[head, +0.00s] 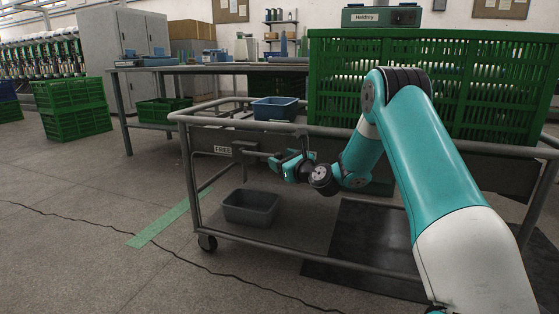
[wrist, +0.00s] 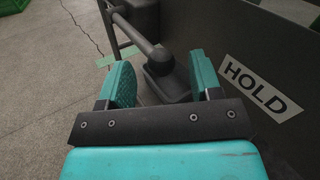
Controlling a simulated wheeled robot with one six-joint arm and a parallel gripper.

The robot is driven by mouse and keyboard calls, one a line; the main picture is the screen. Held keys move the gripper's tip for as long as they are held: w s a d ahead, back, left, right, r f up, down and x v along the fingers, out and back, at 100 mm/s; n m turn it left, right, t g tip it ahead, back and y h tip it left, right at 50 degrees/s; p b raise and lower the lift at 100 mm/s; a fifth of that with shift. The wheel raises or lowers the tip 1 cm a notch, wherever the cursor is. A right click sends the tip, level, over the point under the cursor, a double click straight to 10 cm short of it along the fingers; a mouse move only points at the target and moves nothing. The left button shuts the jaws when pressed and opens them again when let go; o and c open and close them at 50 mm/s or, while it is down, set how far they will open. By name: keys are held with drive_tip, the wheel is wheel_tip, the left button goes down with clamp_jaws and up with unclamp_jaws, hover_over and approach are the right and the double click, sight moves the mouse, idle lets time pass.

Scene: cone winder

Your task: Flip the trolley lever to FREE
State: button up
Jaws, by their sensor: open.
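The dark lever (wrist: 133,30) ends in a round knob (wrist: 160,60) in the wrist view. A HOLD label (wrist: 262,88) is on the panel to the right of the knob. Whether the fingers touch the knob cannot be told. The HOLD label is hidden in the head view.
The trolley carries a green crate (head: 480,85) and a blue bin (head: 275,108) on top. A grey bin (head: 251,207) sits low inside the frame. The top rail (head: 240,122) runs close above my gripper.

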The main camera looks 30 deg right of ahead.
drive_tip(key=shift+w, duration=0.7)
